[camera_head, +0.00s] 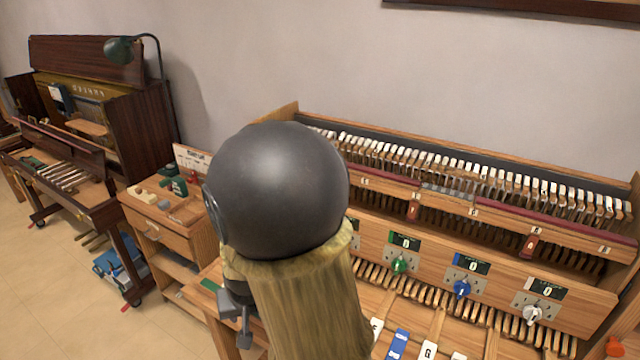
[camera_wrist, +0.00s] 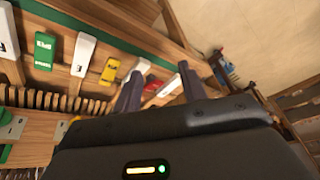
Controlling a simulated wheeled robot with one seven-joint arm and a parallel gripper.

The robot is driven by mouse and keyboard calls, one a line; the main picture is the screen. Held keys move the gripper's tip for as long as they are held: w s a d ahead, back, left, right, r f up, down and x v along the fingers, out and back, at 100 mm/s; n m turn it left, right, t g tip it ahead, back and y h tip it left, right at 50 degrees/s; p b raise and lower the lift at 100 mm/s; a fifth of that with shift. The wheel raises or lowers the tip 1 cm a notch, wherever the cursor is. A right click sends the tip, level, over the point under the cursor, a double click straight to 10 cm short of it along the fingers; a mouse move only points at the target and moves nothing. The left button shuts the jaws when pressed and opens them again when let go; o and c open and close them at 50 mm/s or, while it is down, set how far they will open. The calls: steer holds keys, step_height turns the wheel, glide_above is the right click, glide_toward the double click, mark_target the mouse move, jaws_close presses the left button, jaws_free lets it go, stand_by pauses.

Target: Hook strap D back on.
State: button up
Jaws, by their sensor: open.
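My gripper (camera_head: 240,318) shows low in the head view, partly hidden behind my arm. In the wrist view my gripper (camera_wrist: 160,85) has its two dark fingers apart, with nothing seen held between them. It is over the row of coloured keys. On the long rail (camera_head: 440,200) of the wooden piano action hang dark red tabs, one left of centre (camera_head: 413,207) and one to the right (camera_head: 529,245). They may be straps, but their letters are too small to read, so I cannot tell which thing is strap D. My arm hides the rack's left part.
Below the rail are panels with a green knob (camera_head: 400,264), a blue knob (camera_head: 462,289) and a white knob (camera_head: 532,314). A yellow key (camera_wrist: 110,70) and a white key (camera_wrist: 83,52) lie near my fingers. A wooden side cabinet (camera_head: 165,225) stands left.

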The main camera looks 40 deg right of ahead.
steer(key=w+d+f+m+t+h+b, duration=0.2)
steer(key=w+d+m+h, duration=0.5)
steer(key=w+d, duration=0.65)
steer(key=d+r+m+h, duration=0.1)
steer(key=d+r+h, duration=0.2)
steer(key=r+h, duration=0.1)
steer(key=w+d+r+m+h+b, duration=0.1)
steer(key=d+r+h, duration=0.1)
steer(key=r+h, duration=0.3)
steer(key=shift+d+r+m+t, duration=0.4)
steer(key=shift+r, duration=0.5)
steer(key=p+x, duration=0.2)
steer(key=x, duration=1.5)
steer(key=shift+d, duration=0.2)
steer(key=shift+w+r, duration=0.15)
